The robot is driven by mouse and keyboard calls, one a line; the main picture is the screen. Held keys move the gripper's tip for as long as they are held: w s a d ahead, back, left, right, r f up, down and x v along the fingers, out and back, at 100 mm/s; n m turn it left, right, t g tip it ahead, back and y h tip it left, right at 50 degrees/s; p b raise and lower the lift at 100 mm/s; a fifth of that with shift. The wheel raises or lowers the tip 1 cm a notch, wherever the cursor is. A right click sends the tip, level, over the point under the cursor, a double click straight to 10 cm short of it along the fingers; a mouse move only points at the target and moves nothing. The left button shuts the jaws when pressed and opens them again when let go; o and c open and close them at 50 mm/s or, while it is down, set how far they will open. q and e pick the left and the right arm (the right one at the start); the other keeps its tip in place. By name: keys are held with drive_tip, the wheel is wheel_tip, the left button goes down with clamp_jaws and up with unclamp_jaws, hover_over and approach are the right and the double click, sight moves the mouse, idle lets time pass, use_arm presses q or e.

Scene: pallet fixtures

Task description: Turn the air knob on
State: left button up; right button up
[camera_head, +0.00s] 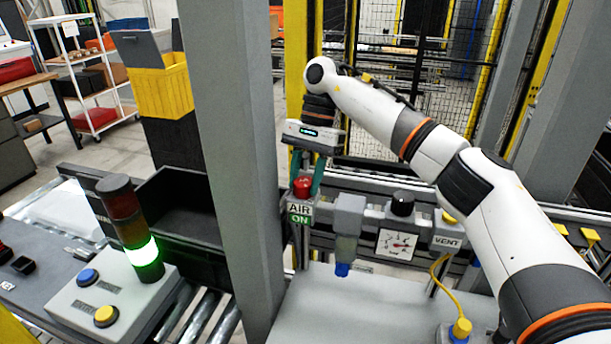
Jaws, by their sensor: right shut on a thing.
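The red air knob (302,187) sits on top of a small unit with a label reading "AIR" and a green "ON" (300,217). My right gripper (304,184) points down over it from above. Its two green fingers are shut on the knob, one on each side. The fingers partly hide the sides of the knob. My right arm comes in from the right side of the view. My left gripper is not in view.
Right of the knob are a grey filter bowl (347,222), a pressure gauge (397,243), a black knob (402,204) and a "VENT" block (447,236). A grey post (237,150) stands close left. A signal tower (132,225) glows green at its base.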

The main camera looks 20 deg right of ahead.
sight(304, 180)
drive_tip(key=shift+r, duration=0.15)
drive_tip(key=o, duration=1)
drive_tip(key=shift+w+d+r+b, duration=0.15)
drive_tip(key=shift+w+r+b, duration=0.05)
drive_tip(key=shift+r+b, duration=0.1)
drive_tip(key=v, duration=0.3)
drive_tip(key=shift+r, duration=0.15)
drive_tip(key=p+v, duration=0.4)
drive_tip(key=v, duration=0.4)
